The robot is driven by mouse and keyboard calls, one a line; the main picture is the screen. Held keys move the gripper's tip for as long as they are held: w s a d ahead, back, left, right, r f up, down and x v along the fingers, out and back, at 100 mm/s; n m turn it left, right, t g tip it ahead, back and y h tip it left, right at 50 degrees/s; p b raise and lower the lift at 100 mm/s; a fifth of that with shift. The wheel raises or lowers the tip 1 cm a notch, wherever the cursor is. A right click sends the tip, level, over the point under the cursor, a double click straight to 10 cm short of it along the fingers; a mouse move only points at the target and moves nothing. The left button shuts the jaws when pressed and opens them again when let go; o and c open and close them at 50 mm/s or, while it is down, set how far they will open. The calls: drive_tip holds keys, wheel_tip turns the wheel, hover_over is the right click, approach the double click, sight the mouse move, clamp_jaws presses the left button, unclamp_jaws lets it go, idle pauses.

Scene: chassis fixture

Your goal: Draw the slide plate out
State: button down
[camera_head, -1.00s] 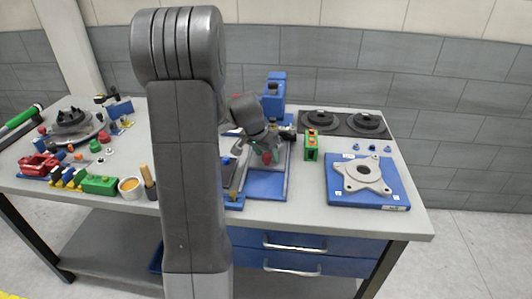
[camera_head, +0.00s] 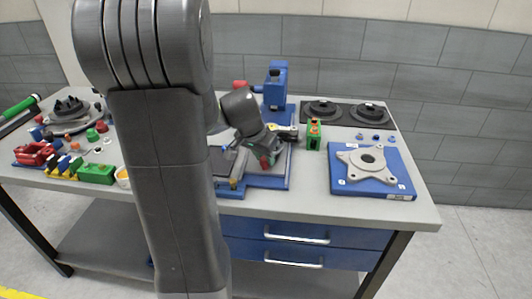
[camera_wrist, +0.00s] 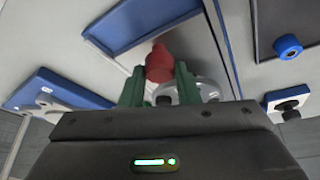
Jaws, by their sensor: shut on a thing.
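My gripper (camera_wrist: 159,82) is shut on a red knob (camera_wrist: 159,62), with one green finger on each side of it. In the head view my gripper (camera_head: 267,159) reaches down over the blue fixture (camera_head: 268,181) at the middle of the bench. My arm hides part of the fixture in the head view.
A green block (camera_head: 314,134) stands right of the fixture, and a blue upright device (camera_head: 276,85) behind it. A blue plate (camera_head: 405,187) with a grey flange (camera_head: 366,161) lies at the right. A dark plate (camera_head: 229,163) lies left of my gripper. Bench is bare along the front right.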

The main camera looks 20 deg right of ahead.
drive_tip(key=shift+s+a, duration=0.4)
drive_tip(key=shift+s, duration=0.35)
drive_tip(key=c, duration=1.1)
unclamp_jaws()
drive_tip(key=shift+s+a, duration=0.1)
drive_tip(key=shift+a, duration=0.05)
drive_tip(key=shift+a+r, duration=0.1)
drive_tip(key=shift+r, duration=0.45)
drive_tip(key=v, duration=1.2)
drive_tip(key=shift+a+r, duration=0.15)
drive_tip(key=shift+r, duration=0.15)
drive_tip(key=shift+s, duration=0.15)
